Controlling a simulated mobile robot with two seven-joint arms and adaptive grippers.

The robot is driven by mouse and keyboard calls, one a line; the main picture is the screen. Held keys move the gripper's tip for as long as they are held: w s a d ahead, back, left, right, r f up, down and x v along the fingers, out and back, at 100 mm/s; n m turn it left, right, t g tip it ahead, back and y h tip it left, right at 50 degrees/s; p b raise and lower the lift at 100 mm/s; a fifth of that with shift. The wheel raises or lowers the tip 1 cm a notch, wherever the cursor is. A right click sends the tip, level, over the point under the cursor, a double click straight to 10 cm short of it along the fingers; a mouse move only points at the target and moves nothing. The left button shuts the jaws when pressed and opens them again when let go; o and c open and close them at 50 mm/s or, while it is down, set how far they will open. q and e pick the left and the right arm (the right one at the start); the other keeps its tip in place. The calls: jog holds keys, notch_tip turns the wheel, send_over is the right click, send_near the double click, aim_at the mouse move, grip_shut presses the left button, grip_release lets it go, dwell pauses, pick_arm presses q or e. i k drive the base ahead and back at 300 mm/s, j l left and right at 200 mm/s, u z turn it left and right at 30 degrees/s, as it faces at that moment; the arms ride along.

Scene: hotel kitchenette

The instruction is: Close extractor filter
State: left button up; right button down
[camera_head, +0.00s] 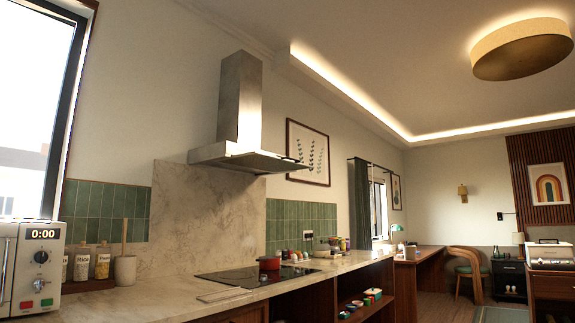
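The steel extractor hood (238,105) hangs on the wall left of centre, with a tall chimney above a wide, thin canopy (225,149). The filter is on the canopy's underside (255,162), which I see at a shallow angle from below. A thin dark edge (297,161) juts out at the canopy's right end. I cannot tell from this view whether the filter is open or closed. Neither of my grippers is in view.
Below the hood a marble counter (150,293) holds a black hob (245,278) with a red pot (269,263). A microwave (28,268), jars (81,265) and a utensil pot (125,269) stand at left. The space between hood and hob is clear.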

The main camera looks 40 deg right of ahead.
aim_at(254, 160)
jog(key=i+l+u, duration=0.1)
jog(key=l, duration=0.45)
jog(key=i+l+u, duration=0.15)
jog(key=l, duration=0.4)
jog(key=i+l, duration=0.1)
jog(key=l, duration=0.65)
jog(key=i+l, duration=0.1)
jog(key=l, duration=0.65)
jog(key=i+l+u, duration=0.1)
jog(key=l, duration=0.65)
